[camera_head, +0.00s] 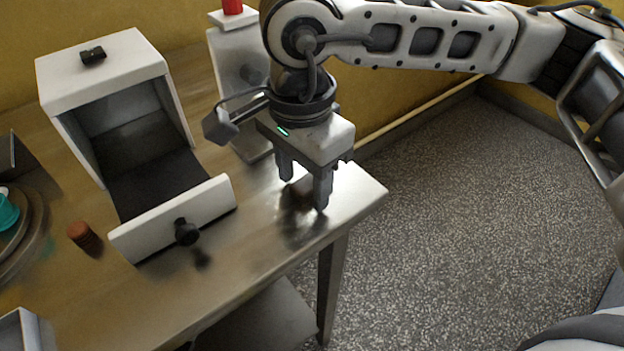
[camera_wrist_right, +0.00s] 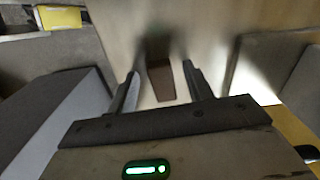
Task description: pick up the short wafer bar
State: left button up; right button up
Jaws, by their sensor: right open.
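A short brown bar (camera_wrist_right: 161,82), which looks like the wafer bar, shows between my right gripper's two fingers in the right wrist view. A darker brown patch, perhaps its side or reflection, lies beyond it. My right gripper (camera_head: 303,192) points down over the right end of the metal table in the head view, its fingers spread. I cannot tell whether the fingers touch the bar. In the head view I cannot make the bar out among the gripper and its dark reflection. My left gripper is not in view.
A white open-fronted box (camera_head: 102,68) with a low front panel and black knob (camera_head: 187,231) stands left of the gripper. A white upright unit (camera_head: 238,60) stands behind. A reddish-brown stack (camera_head: 85,237) sits at left. The table (camera_head: 255,262) is bare in front.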

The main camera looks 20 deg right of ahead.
jog(key=shift+f, duration=0.15)
jog(key=c, duration=0.9)
jog(key=shift+o, duration=0.2)
